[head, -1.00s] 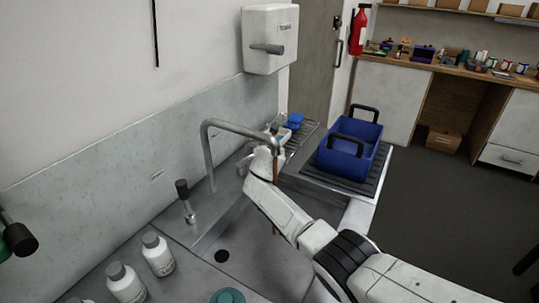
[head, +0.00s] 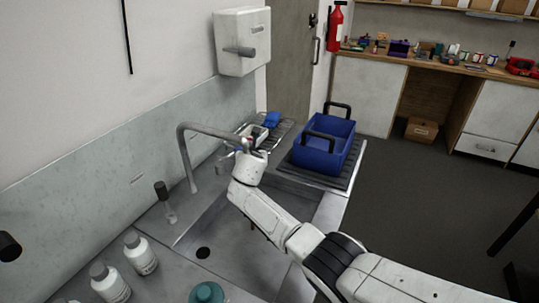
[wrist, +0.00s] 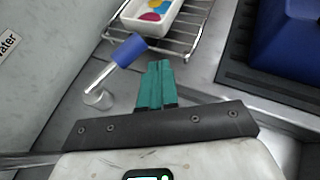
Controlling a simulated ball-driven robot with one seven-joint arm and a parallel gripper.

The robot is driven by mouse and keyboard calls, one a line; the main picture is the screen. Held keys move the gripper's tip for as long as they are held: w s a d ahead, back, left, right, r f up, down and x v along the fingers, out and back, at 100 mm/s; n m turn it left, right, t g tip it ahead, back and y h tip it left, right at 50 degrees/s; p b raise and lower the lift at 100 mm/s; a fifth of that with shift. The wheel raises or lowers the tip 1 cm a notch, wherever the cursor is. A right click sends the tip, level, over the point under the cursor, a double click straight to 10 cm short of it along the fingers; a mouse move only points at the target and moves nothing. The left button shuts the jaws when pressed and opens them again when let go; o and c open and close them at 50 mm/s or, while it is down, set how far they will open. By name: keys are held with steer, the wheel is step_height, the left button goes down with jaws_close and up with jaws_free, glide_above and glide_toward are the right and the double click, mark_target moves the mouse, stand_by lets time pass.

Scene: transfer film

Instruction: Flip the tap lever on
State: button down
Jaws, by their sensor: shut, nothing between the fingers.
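A lever with a blue grip (wrist: 130,49) and metal stem shows in the wrist view. It tilts up and right from a round metal base (wrist: 98,96). My gripper (wrist: 158,66) has green fingers pressed together, empty, just right of the blue grip; I cannot tell whether they touch it. In the head view my gripper (head: 246,147) is at the far side of the sink, by the end of the bent metal spout (head: 205,129), and mostly hides this lever. A second, black-topped lever (head: 163,192) stands left of the sink near the spout's foot.
A wire rack (wrist: 190,30) holds a white tray (wrist: 155,18) of coloured pieces beyond the fingers. A blue crate (head: 318,158) stands on a dark ribbed mat, right. White bottles (head: 140,254) stand near left. A wall label (wrist: 8,43) partly reads "ater". The sink (head: 225,232) is below my arm.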

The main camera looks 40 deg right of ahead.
steer(key=s+a+r+p, duration=0.1)
steer(key=s+r, duration=0.3)
steer(key=s, duration=0.4)
steer(key=shift+p, duration=0.6)
steer(key=shift+a, duration=0.1)
